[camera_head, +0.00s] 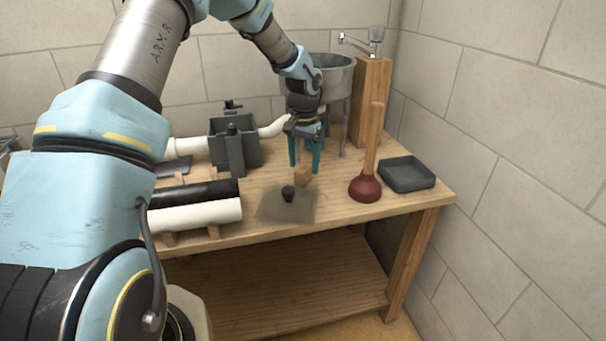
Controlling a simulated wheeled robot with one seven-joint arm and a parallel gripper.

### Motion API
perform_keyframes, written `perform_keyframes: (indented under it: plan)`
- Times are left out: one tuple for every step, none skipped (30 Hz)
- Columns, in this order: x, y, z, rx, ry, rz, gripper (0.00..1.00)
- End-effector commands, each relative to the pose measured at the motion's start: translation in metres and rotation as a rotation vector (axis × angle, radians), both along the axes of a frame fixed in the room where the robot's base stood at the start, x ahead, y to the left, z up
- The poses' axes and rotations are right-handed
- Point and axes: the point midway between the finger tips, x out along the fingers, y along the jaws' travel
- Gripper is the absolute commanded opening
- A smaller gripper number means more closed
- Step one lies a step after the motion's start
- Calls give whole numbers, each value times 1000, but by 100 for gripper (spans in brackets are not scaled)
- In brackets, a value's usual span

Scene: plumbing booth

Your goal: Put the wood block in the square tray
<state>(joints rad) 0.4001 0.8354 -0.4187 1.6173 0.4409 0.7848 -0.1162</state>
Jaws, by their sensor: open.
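The wood block (303,177) is small and light brown, and sits on the workbench near the middle of the view. My gripper (305,170) points down with its two teal fingers apart, one on each side of the block in the picture. I cannot tell whether the fingertips are level with the block or a little above or behind it. The square tray (407,188) is dark grey, shallow and empty, at the right end of the bench.
A plunger (366,187) with a tall wooden handle stands between the block and the tray. A dark knob (288,194) on a grey mat (272,208) is in front of the block. Pipes (195,216) and a grey vise (235,148) are left; a metal basin (335,75) is behind.

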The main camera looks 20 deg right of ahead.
Motion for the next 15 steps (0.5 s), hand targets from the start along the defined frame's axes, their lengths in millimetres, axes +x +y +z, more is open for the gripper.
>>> perform_keyframes:
  plan:
    - [2,1,-6,1,3,0,78]
    - [3,2,-10,1,3,1,78]
    - [2,1,-17,1,3,1,78]
    - [2,1,-21,0,3,0,78]
    - [2,1,-24,0,1,0,78]
    - [2,1,-27,0,1,-1,78]
    - [2,1,-30,0,1,0,78]
    - [2,1,-31,0,1,0,78]
    - [2,1,-32,-1,0,0,78]
    - [2,1,-33,-1,0,0,78]
    - [3,1,-33,-1,0,0,78]
    - [3,1,-33,-2,0,0,78]
    - [3,1,-33,-2,0,0,78]
    - [3,1,-33,-1,0,0,78]
    - [3,1,-33,-1,0,0,78]
